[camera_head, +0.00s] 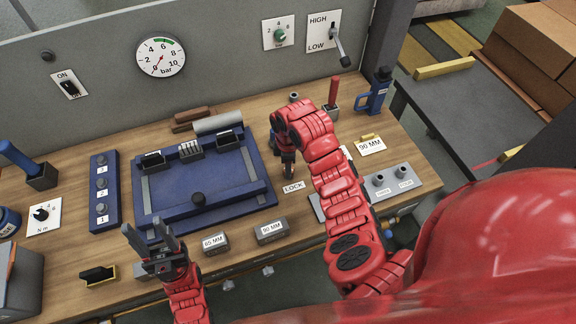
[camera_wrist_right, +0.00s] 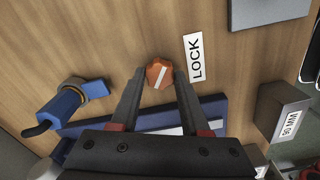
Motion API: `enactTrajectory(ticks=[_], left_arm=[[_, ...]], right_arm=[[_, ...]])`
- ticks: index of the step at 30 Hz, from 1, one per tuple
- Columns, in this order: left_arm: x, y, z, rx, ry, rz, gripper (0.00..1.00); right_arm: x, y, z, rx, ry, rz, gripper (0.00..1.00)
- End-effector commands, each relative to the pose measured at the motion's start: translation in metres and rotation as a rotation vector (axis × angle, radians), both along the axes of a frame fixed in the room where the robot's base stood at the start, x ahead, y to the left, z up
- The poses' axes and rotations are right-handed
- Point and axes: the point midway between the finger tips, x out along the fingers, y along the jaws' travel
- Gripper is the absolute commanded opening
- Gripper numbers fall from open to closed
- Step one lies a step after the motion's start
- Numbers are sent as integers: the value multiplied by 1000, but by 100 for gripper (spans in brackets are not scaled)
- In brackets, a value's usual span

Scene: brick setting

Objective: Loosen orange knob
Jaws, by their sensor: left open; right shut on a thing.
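The orange knob (camera_wrist_right: 158,74) with a white line across its face shows in the right wrist view, beside the LOCK label (camera_wrist_right: 195,58). My right gripper (camera_wrist_right: 160,80) has its fingers on either side of the knob and is shut on it. In the head view my right gripper (camera_head: 288,172) points down at the bench just above the LOCK label, and it hides the knob. My left gripper (camera_head: 149,229) is open and empty at the front left, near the front edge of the blue fixture.
The 65 MM block (camera_head: 216,243) and 90 MM block (camera_head: 272,232) stand at the front edge. A blue-handled part (camera_wrist_right: 60,105) lies near the knob in the wrist view. A gauge panel (camera_head: 215,60) stands behind.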

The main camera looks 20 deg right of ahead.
Motion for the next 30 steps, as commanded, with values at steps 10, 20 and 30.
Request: enactTrajectory(ticks=[10, 20, 30], left_arm=[[0, 0, -1, 0, 0, 0, 50], [0, 0, -2, 0, 0, 0, 50], [0, 0, -2, 0, 0, 0, 50]], right_arm=[[1, -1, 0, -1, -2, 300, 0], [1, -2, 1, -3, -2, 485, 0], [1, -2, 1, -3, -3, 548, 0]])
